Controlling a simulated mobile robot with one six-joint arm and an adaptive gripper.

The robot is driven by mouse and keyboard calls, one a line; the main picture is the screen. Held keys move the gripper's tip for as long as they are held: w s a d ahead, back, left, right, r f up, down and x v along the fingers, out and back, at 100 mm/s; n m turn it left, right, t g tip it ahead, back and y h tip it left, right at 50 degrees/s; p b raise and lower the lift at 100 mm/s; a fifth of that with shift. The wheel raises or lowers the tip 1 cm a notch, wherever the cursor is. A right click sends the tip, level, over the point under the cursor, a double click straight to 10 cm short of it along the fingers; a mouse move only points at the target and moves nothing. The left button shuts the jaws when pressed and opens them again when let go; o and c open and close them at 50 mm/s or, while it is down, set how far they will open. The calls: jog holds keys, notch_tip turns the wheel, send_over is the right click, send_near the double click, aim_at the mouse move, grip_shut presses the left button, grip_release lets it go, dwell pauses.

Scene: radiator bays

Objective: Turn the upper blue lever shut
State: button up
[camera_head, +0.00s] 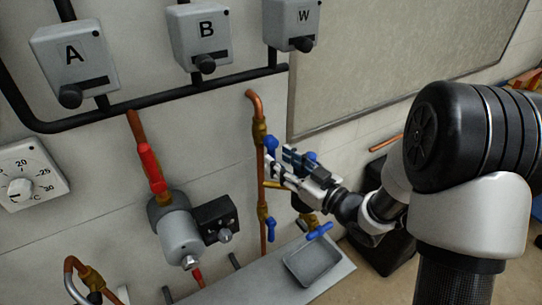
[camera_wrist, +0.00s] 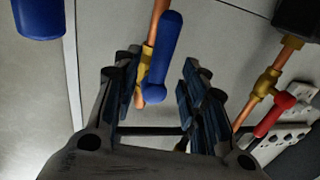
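In the head view the upper blue lever (camera_head: 271,145) sits on a brass valve of the vertical copper pipe (camera_head: 261,185). It points downward. My gripper (camera_head: 281,163) is just below and right of it, with its fingers toward the pipe. In the wrist view my gripper (camera_wrist: 158,95) is open, and a blue lever (camera_wrist: 165,50) at a brass valve (camera_wrist: 145,68) shows between the fingers, with no clear contact. It looks like the upper one, but I cannot be certain. A lower blue lever (camera_head: 271,229) hangs on the same pipe.
Another blue lever (camera_head: 319,231) is at the lower right, above a grey tray (camera_head: 312,262). A large blue piece (camera_wrist: 38,18) fills the wrist view's upper left corner. A red lever (camera_wrist: 275,115) is at its right. A grey cylinder (camera_head: 180,238) stands left of the pipe.

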aim_at(274, 156)
jog(key=shift+x, duration=2.25)
grip_shut()
